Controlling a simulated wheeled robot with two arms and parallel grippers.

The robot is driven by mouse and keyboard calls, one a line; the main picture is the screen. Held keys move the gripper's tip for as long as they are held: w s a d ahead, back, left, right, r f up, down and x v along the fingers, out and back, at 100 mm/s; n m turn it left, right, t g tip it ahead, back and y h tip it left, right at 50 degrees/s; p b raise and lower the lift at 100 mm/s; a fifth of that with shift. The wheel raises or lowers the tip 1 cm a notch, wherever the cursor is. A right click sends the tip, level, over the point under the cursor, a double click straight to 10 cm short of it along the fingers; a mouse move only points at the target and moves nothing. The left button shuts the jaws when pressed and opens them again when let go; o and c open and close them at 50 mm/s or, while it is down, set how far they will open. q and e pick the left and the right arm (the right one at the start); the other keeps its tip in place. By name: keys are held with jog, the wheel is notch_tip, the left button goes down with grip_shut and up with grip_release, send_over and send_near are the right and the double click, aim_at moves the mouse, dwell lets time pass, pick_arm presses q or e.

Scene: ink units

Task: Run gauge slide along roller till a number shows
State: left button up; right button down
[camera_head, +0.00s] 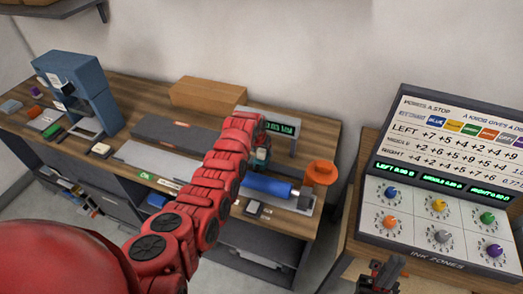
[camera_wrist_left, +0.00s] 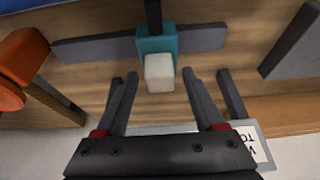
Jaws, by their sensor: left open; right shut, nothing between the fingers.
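The gauge slide is a teal block (camera_wrist_left: 157,43) with a pale front piece (camera_wrist_left: 159,72), on a grey rail (camera_wrist_left: 90,47) in the left wrist view. My left gripper (camera_wrist_left: 160,80) is open, with its fingers on either side of the pale piece and a gap on both sides. In the head view the teal slide (camera_head: 261,156) is partly hidden by my left arm. My right gripper (camera_head: 384,274) is shut and empty, low at the right.
A readout with green characters (camera_head: 281,127) stands behind the roller. A slanted ink-zone panel (camera_head: 440,257) with coloured knobs is at the right. A blue-grey stand (camera_head: 84,78) and cardboard box (camera_head: 208,95) are on the bench.

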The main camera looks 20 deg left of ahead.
pick_arm(q)
grip_shut()
dwell(0.3)
dwell(1.1)
